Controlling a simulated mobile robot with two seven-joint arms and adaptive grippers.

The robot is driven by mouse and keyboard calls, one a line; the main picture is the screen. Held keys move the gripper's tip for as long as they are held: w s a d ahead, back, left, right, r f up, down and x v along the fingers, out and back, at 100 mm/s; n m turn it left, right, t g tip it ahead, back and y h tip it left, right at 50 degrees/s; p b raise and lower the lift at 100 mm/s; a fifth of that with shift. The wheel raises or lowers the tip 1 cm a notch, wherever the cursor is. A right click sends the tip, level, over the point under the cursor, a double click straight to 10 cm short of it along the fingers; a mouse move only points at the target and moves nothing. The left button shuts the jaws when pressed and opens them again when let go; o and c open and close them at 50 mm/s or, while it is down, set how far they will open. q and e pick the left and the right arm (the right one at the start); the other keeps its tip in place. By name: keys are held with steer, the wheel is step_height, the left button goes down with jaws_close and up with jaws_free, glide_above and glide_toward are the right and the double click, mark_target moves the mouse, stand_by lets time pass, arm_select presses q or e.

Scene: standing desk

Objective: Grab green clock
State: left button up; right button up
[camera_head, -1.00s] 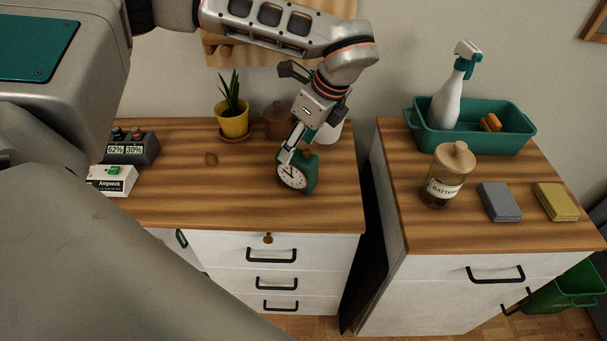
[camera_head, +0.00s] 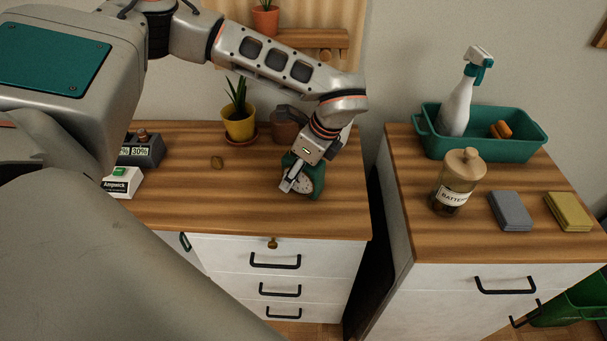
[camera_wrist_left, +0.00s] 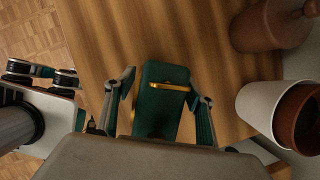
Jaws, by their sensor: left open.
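The green clock (camera_head: 317,172) stands on the left wooden desk top near its right end, its white dial partly covered by my left gripper (camera_head: 298,180). In the left wrist view the clock (camera_wrist_left: 160,100) shows as a dark green body with a brass-coloured handle. My left gripper (camera_wrist_left: 163,90) is open, with one finger on each side of the clock. A small gap shows between the clock and the fingers at the tips. Its lower part is hidden behind the gripper body.
A yellow plant pot (camera_head: 239,124) and a brown pot (camera_head: 285,126) stand behind the clock. A white cup (camera_wrist_left: 262,105) holding a brown pot is close by. A battery jar (camera_head: 458,181) stands on the right cabinet, across a gap. The desk left of the clock is mostly clear.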

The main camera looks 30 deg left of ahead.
arm_select(q)
steer(key=c, duration=1.4)
jaws_close()
steer(key=shift+r, duration=0.15)
